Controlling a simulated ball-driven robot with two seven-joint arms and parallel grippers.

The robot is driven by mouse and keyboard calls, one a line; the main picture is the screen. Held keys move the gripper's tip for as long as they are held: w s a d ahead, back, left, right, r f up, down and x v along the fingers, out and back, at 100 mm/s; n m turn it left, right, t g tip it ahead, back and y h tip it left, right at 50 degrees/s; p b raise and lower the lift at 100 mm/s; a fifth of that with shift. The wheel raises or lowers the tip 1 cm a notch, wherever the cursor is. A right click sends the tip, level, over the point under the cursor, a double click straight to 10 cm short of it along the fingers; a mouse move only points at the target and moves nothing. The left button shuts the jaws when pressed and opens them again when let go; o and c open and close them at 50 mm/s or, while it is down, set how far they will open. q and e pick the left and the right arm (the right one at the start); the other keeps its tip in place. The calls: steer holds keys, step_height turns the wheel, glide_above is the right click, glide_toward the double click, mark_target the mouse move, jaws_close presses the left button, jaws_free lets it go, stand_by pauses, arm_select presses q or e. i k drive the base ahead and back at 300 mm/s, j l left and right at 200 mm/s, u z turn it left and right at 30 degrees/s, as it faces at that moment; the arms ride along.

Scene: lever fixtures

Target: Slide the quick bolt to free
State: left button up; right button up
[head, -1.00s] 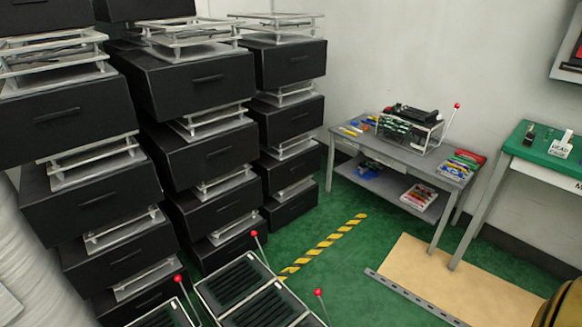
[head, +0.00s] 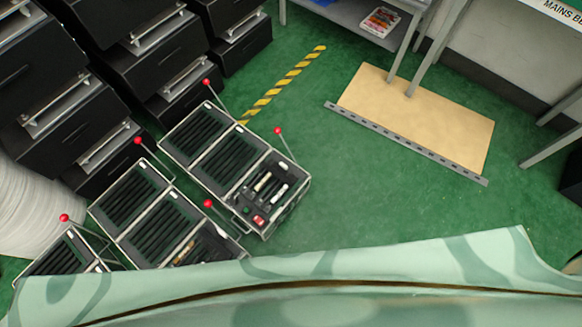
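I cannot make out a quick bolt in the head view. Black and grey slotted lever boxes stand on the green floor at the lower left. Red-knobbed levers rise from them, including one on the nearer right box (head: 278,130) and one at its far end (head: 206,82). The right box has an open compartment (head: 268,196) with small white, tan and red parts in it. Neither of my grippers shows.
Black drawer stacks (head: 110,60) fill the upper left. A white ribbed roll (head: 35,205) is at the left edge. A tan board (head: 420,115) with a grey perforated strip (head: 405,143) lies at the right. Green floor (head: 390,195) between is clear. A pale green patterned surface (head: 400,262) crosses the bottom.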

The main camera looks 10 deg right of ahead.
mark_target(279, 173)
steer(key=i+u, duration=0.1)
steer(key=u, duration=0.35)
steer(key=i+l+u, duration=0.1)
steer(key=u, duration=0.35)
steer(key=l+u, duration=0.15)
steer(key=u, duration=0.3)
steer(key=i+l, duration=0.05)
